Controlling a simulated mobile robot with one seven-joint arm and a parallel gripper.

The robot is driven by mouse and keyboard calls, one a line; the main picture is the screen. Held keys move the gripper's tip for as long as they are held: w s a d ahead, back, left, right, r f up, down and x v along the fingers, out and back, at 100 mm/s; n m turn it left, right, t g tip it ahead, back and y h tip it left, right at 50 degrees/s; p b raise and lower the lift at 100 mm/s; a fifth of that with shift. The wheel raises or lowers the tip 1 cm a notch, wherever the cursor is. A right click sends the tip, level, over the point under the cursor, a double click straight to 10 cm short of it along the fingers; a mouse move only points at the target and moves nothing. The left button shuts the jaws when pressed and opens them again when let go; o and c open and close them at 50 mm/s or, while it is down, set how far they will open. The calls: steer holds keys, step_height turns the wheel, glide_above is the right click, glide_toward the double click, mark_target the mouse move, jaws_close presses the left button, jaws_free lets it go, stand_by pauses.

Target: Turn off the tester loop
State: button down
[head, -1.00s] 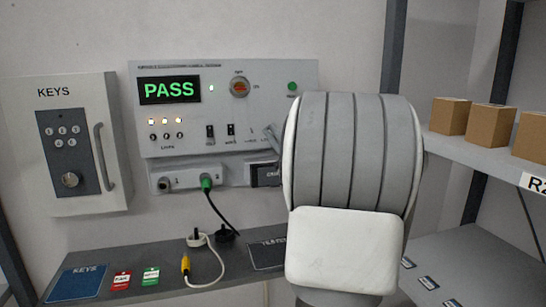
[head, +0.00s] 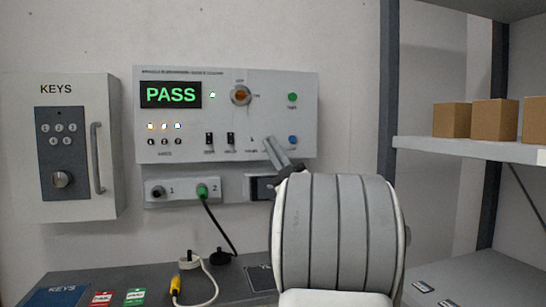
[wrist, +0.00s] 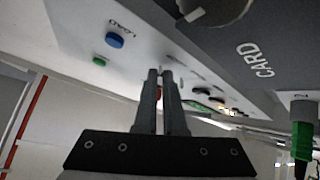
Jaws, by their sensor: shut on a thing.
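The tester panel (head: 205,117) on the wall reads PASS in green on its screen (head: 171,95). Three lit lamps (head: 164,126) and a row of small switches (head: 209,139) sit below. My gripper (head: 268,143) is at the panel's lower right, pointing up-left, beside a small toggle (head: 252,140). In the wrist view my gripper's fingers (wrist: 160,73) are nearly together on something small; I cannot make out what. A blue LOAD button (wrist: 114,40) and a green button (wrist: 99,61) show to their left.
Below the panel are sockets, with a green plug (head: 202,191) in socket 2, and a CARD slot (wrist: 240,50). A KEYS cabinet (head: 72,145) hangs left. The shelf (head: 120,278) below holds red and green cards and a yellow-ended cable. Boxes (head: 490,118) stand right.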

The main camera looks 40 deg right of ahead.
stand_by(0.4)
steer(key=c, duration=1)
jaws_free()
steer(key=v, duration=1.7)
steer(key=shift+f, duration=0.25)
steer(key=shift+s, duration=0.1)
